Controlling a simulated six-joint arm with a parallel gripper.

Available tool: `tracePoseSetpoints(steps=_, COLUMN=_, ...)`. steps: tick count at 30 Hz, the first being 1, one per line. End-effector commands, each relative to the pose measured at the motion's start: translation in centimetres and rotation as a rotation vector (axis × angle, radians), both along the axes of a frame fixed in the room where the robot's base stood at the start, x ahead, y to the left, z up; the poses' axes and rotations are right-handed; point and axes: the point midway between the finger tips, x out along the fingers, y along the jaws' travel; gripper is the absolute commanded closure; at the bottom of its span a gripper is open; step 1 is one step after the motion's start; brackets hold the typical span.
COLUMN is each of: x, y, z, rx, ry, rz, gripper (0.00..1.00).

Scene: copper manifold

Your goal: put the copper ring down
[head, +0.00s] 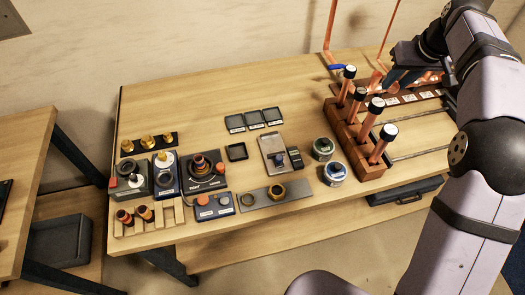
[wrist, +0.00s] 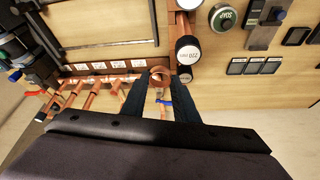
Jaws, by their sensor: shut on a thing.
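My gripper (wrist: 160,88) shows in the wrist view with its two dark fingers shut on a copper ring (wrist: 160,73) at their tips. Behind the ring is a copper pipe with a blue lever (wrist: 163,100). The copper manifold (wrist: 95,82), with several stubs and white labels, runs to the left of the ring. In the head view my gripper (head: 388,80) is at the back right, over the manifold's end, and the ring cannot be made out there. Whether the ring touches the manifold or pipe is unclear.
A wooden block (head: 351,140) with several black-capped copper tubes stands close beside my gripper. Two round tins (head: 323,149) and three small dark trays (head: 253,120) lie further left. Tools crowd the bench's left end. Bare wood (head: 210,100) is free at the back middle.

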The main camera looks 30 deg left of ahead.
Motion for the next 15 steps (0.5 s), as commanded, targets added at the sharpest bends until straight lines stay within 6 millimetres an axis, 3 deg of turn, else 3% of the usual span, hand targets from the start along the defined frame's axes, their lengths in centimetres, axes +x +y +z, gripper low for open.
tracePoseSetpoints(steps=1, x=-0.2, y=2.2, z=-0.2, rx=0.000, ry=0.001, rz=0.050, gripper=0.97)
tracePoseSetpoints(steps=8, x=-2.8, y=10.2, z=-2.3, rx=0.000, ry=0.003, rz=0.246, gripper=0.97)
tracePoseSetpoints(steps=15, x=-8.2, y=19.5, z=-6.0, rx=0.000, ry=0.003, rz=0.494, gripper=0.97)
